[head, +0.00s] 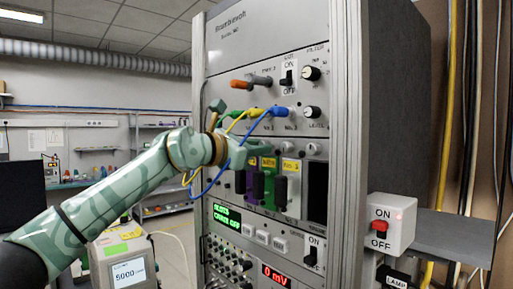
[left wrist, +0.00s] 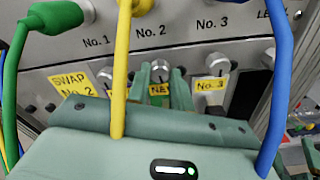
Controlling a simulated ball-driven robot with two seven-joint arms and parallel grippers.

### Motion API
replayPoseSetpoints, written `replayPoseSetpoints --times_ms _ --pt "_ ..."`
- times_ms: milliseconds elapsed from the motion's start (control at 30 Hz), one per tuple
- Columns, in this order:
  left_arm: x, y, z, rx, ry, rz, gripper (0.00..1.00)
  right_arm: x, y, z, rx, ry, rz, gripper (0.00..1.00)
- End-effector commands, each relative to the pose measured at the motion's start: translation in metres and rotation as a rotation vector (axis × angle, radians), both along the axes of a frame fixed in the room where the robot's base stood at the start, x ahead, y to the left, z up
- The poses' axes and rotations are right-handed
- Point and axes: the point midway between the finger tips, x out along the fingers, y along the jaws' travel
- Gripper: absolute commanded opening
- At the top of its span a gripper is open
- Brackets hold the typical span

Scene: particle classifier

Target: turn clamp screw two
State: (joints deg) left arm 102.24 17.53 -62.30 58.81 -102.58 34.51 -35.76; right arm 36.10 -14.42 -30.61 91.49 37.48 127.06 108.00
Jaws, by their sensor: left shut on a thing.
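In the left wrist view a row of small metal clamp screws runs along the rack panel below the sockets marked No. 1, No. 2 and No. 3. The middle clamp screw (left wrist: 160,68) sits between the two green fingers of my left gripper (left wrist: 161,76), which is shut on it. Its yellow label is partly covered. A neighbouring screw (left wrist: 216,62) on the right, above a "No. 3" label, is free. In the head view my left gripper (head: 251,148) reaches the panel just above the green module (head: 252,182) and purple module (head: 280,193). Its fingertips are partly hidden there.
Yellow (head: 236,122), blue (head: 225,168) and green cables hang from the sockets across my wrist. A red ON/OFF switch (head: 380,228) sits on a box at right. The display (head: 226,217) glows green below the modules. The rack post (head: 348,130) stands right of the panel.

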Motion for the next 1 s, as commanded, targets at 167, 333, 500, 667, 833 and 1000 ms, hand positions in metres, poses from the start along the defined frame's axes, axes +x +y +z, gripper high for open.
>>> replayPoseSetpoints --times_ms 167,333,500,667,833,1000 --pt "0.001 -0.001 -0.008 0.015 0.006 -0.001 0.0 0.0 0.0 -0.001 0.0 0.0 0.0 0.83" --pt "0.001 -0.001 -0.008 0.015 0.006 -0.002 0.0 0.0 0.0 -0.001 0.0 0.0 0.0 0.83" --pt "0.001 -0.001 -0.008 0.014 0.007 -0.002 0.33 0.0 0.0 -0.001 0.0 0.0 0.0 0.83" --pt "0.001 -0.001 -0.005 0.012 0.001 -0.001 0.44 0.0 0.0 -0.001 0.0 0.0 0.0 0.83" --pt "0.0 0.0 -0.003 0.01 -0.002 0.0 0.44 0.0 0.0 0.0 0.0 0.0 0.0 0.83" --pt "-0.01 0.012 -0.001 0.01 -0.006 0.001 0.44 0.0 0.0 0.0 0.0 0.0 0.0 0.83"
